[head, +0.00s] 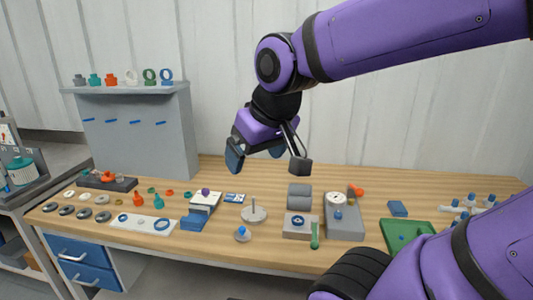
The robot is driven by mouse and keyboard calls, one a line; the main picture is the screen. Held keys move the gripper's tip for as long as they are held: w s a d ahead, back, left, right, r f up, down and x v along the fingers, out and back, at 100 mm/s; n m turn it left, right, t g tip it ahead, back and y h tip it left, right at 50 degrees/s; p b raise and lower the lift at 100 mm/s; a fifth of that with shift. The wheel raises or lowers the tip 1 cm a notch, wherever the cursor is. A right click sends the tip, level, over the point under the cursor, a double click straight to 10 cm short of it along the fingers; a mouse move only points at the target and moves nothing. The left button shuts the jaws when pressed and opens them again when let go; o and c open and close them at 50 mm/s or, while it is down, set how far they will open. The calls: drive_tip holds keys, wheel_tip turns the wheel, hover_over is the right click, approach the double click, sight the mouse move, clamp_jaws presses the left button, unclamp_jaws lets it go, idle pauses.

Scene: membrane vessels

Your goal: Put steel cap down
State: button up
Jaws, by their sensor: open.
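My gripper (268,161) hangs above the middle of the workbench, below the purple arm. Its jaws are apart and I see nothing held between them. A round pale-grey metal disc with a short upright stem (254,214) sits flat on the wood, below and slightly left of the gripper, clear of it. It may be the steel cap, but I cannot tell for sure at this size. Several grey metal rings (84,213) lie at the bench's left.
The wooden workbench (170,241) carries many small parts. A white plate with blue rings (145,223), a grey block with a blue ring (300,226), a grey fixture with a gauge (344,216) and a green tray (386,236) stand along it. A shelved grey panel (137,128) rises back left.

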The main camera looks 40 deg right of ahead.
drive_tip(key=shift+n, duration=0.3)
drive_tip(key=s, duration=0.1)
drive_tip(key=s+a+r, duration=0.1)
drive_tip(key=s, duration=0.2)
drive_tip(key=shift+s+a+r, duration=0.15)
drive_tip(key=shift+a+r, duration=0.05)
drive_tip(key=shift+r, duration=0.15)
